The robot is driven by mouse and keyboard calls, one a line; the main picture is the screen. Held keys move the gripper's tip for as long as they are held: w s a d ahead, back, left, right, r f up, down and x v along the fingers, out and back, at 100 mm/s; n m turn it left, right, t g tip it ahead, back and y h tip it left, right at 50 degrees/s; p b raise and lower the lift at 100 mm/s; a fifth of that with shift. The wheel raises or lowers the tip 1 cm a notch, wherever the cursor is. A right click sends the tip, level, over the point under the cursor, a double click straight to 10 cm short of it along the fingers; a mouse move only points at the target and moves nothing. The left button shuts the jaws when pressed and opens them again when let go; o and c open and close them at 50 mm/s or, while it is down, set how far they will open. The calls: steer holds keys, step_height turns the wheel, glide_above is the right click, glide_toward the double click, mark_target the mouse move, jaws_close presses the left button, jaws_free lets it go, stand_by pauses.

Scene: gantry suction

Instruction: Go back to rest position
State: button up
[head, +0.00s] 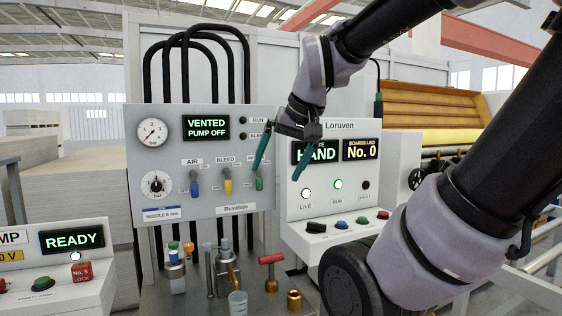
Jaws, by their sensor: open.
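My gripper (277,165) is in front of the gap between two grey control panels, its two green fingers apart and pointing down. Nothing shows between the fingers. The left panel, marked Ruvelojo (237,209), has a display (207,127) reading "VENTED PUMP OFF". It also has a blue lever (195,184), a yellow lever (228,182) and a green lever (259,180) close to one fingertip; I cannot tell whether they touch. The right panel, marked Loruven (340,126), shows "HAND" (319,151) and "No. 0" (361,149). My arm hides part of it.
A bench (208,302) below the panels holds fittings, a red-handled tool (271,259) and a clear cup (237,303). A box (72,240) at lower left reads "READY". Black hoses (146,75) rise behind the left panel. Rollers and a yellow-topped machine (446,137) stand right.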

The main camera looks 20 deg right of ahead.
steer(key=shift+s+r+m+t, duration=0.4)
steer(key=shift+s+r, duration=0.05)
stand_by(1.0)
